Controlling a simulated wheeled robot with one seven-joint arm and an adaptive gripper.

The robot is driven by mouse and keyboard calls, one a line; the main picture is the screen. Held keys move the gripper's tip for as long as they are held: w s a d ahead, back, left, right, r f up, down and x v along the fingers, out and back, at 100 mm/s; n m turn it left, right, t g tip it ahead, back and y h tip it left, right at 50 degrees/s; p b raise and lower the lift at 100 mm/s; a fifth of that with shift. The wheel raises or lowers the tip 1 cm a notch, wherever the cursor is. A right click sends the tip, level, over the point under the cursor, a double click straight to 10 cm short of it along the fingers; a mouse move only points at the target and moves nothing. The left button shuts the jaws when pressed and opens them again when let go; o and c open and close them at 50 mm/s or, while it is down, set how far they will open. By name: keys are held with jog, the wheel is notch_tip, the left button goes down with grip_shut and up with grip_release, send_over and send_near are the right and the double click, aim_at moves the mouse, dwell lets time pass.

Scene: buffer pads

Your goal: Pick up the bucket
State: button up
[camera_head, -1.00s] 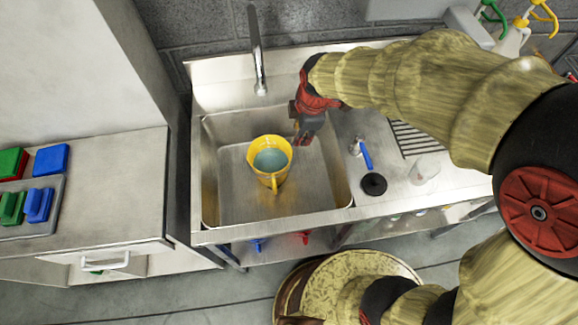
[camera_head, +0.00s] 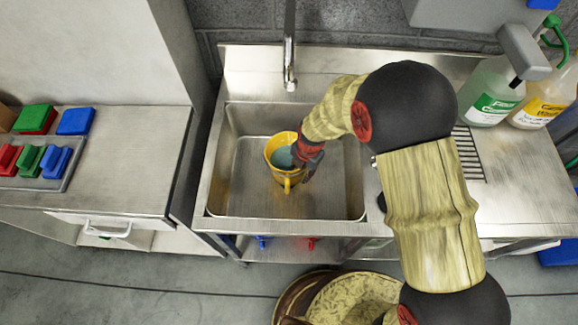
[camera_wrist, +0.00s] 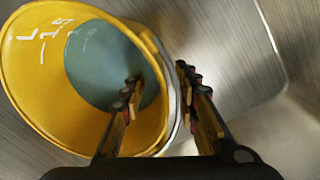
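A yellow bucket (camera_head: 272,153) with blue-green liquid in it stands upright in the steel sink (camera_head: 335,195), left of the basin's middle. My gripper (camera_head: 307,165) is down in the sink at the bucket's right side. In the wrist view, the bucket (camera_wrist: 38,75) fills the left, with white marks on its inner wall. My gripper (camera_wrist: 160,80) is open there, with its fingers apart. The left finger is over the bucket's inside, the right finger is outside, and the rim lies between them. I cannot tell whether either finger touches the wall.
A faucet (camera_head: 290,50) rises behind the basin. Bottles with green (camera_head: 490,92) and yellow (camera_head: 545,95) labels stand at the back right. A counter (camera_head: 120,175) with red, green and blue pads is at the left. The basin floor is otherwise clear.

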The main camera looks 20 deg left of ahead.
jog(key=f, duration=0.1)
jog(key=f+b, duration=0.1)
jog(key=f, duration=0.2)
jog(key=shift+w+a+f+b, duration=0.1)
jog(key=shift+a+f+b, duration=0.2)
jog(key=shift+a+f, duration=0.1)
jog(key=shift+r, duration=0.1)
jog(key=shift+c, duration=0.8)
jog(key=c, duration=0.6)
grip_shut()
jog(key=shift+w+a+r, duration=0.1)
jog(key=shift+w+r, duration=0.05)
